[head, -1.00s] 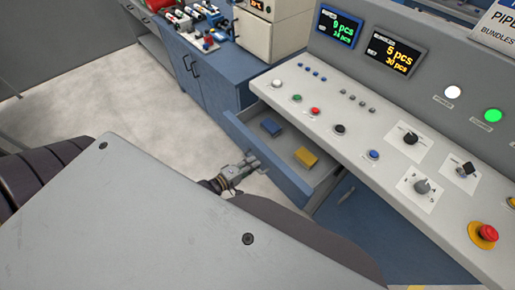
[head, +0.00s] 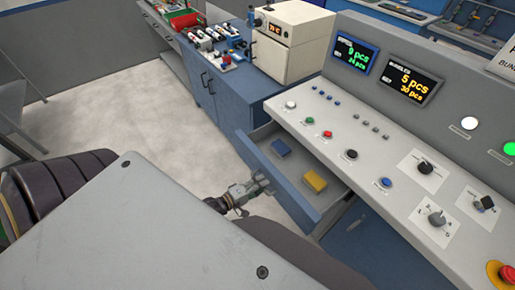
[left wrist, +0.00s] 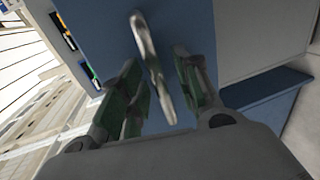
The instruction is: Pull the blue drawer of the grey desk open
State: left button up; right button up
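The blue drawer (head: 288,189) of the grey desk (head: 320,128) stands pulled out, with its inside showing. A blue block (head: 281,147) and a yellow block (head: 314,181) lie in it. My left gripper (head: 262,183) is at the outer side of the drawer front. In the left wrist view, the metal handle (left wrist: 150,60) on the blue front (left wrist: 100,30) stands between the spread fingers of my left gripper (left wrist: 162,85). The handle lies closer to the left fingers, with a gap on the right. My right gripper is not in view.
A blue cabinet (head: 222,103) with a cream box-shaped device (head: 290,42) and small parts on top stands behind the drawer. The desk top carries buttons, knobs and two displays (head: 355,52). The pale floor (head: 150,110) left of the drawer is clear.

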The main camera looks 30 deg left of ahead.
pick_arm(q)
jog(key=v, duration=1.2)
dwell(0.7)
jog(key=shift+m, duration=0.3)
dwell(0.5)
